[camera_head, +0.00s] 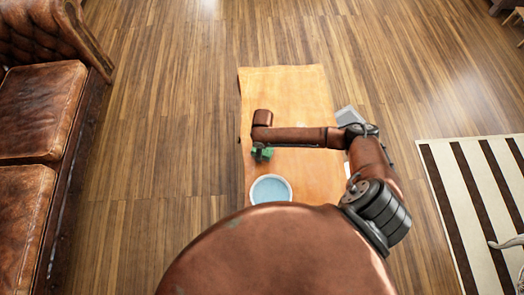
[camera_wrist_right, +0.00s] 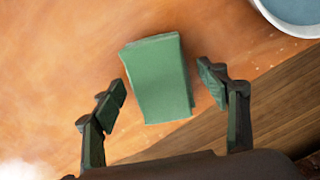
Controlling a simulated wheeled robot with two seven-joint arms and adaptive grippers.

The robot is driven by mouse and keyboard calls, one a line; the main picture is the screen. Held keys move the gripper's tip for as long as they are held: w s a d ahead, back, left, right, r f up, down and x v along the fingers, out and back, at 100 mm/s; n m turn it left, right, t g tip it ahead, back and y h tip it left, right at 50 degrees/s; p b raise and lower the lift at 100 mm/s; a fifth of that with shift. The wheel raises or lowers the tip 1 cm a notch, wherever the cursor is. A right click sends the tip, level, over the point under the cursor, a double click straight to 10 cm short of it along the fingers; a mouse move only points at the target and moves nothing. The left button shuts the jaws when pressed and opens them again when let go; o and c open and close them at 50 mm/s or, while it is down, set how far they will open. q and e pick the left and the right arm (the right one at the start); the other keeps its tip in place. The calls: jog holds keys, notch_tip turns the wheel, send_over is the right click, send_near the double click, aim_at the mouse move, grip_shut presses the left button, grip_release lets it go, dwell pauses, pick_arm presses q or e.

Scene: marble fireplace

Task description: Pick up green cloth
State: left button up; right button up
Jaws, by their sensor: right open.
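The green cloth (camera_wrist_right: 157,78) is a folded, roughly rectangular piece lying on the wooden table (camera_wrist_right: 70,75) near its edge. My right gripper (camera_wrist_right: 162,84) is open, with one finger on each side of the cloth and a gap between each fingertip and the cloth. In the head view the right gripper (camera_head: 262,151) points down over the left side of the tabletop, where green shows at its fingers; the arm hides part of that area. My left gripper is not in view.
A white-rimmed bowl with a blue inside (camera_head: 271,189) stands on the table close to the gripper, partly behind my body. A brown leather sofa (camera_head: 38,120) is at the left. A striped rug (camera_head: 480,190) lies at the right. Wooden floor around the table is clear.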

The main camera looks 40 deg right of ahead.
jog(key=shift+c, duration=0.4)
jog(key=c, duration=1.2)
jog(key=shift+r, duration=0.6)
notch_tip(320, 180, up, 3)
jog(key=shift+f+p, duration=0.2)
jog(key=shift+p, duration=0.6)
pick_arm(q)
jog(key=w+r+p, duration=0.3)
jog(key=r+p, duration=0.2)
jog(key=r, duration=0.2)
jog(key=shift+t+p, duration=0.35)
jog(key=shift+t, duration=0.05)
pick_arm(e)
jog(key=s+a+r, duration=0.6)
jog(key=s+r, duration=0.3)
jog(key=s, duration=0.3)
jog(key=shift+s+a+r, duration=0.15)
jog(key=shift+s+a, duration=0.05)
jog(key=shift+a, duration=0.15)
